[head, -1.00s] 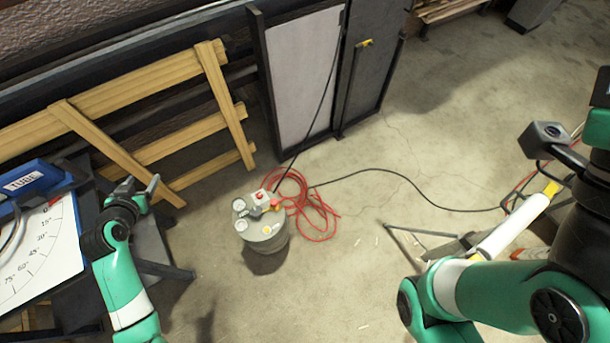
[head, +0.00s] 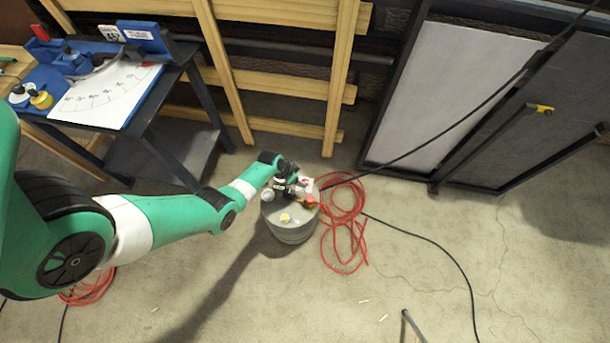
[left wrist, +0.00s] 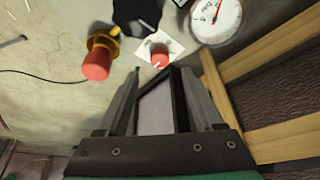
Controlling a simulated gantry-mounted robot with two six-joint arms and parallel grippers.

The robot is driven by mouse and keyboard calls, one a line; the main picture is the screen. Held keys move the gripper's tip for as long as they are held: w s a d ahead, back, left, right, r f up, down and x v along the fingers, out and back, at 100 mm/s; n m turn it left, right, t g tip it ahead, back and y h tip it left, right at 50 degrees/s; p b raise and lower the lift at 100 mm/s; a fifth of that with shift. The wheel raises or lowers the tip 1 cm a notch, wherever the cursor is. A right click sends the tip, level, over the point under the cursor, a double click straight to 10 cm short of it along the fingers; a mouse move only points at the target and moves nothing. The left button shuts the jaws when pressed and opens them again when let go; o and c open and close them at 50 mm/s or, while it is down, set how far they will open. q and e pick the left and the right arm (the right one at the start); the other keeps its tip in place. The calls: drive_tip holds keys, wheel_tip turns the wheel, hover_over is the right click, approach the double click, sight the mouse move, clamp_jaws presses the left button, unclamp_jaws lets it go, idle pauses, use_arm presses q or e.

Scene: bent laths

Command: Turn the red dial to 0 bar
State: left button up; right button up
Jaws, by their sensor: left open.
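The red dial (left wrist: 159,58) sits on a small white plate (left wrist: 172,45) in the left wrist view. My left gripper (left wrist: 158,76) is open, with its fingertips just short of the dial and one to each side of it; no contact shows. In the head view my left gripper (head: 288,180) is over the top of a grey tank (head: 290,228) and partly hides the fittings there. A round gauge (left wrist: 216,20) with a red needle is beside the plate; its reading is too small to tell. My right gripper is out of view.
A larger red knob on a yellow-orange body (left wrist: 97,62) and a black fitting (left wrist: 135,15) stand close to the dial. Red hose (head: 345,225) lies coiled beside the tank. A bench (head: 125,105) stands left, a wooden rack (head: 270,90) behind. Floor at the right is mostly clear.

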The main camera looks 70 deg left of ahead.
use_arm(q)
drive_tip(key=b+x, duration=0.3)
drive_tip(key=x, duration=0.2)
drive_tip(key=shift+f+b, duration=0.35)
drive_tip(key=shift+b, duration=0.05)
drive_tip(key=shift+w+f+b, duration=0.2)
drive_tip(key=shift+f+b, duration=0.1)
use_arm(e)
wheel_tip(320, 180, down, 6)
use_arm(q)
drive_tip(key=shift+r, duration=0.1)
clamp_jaws()
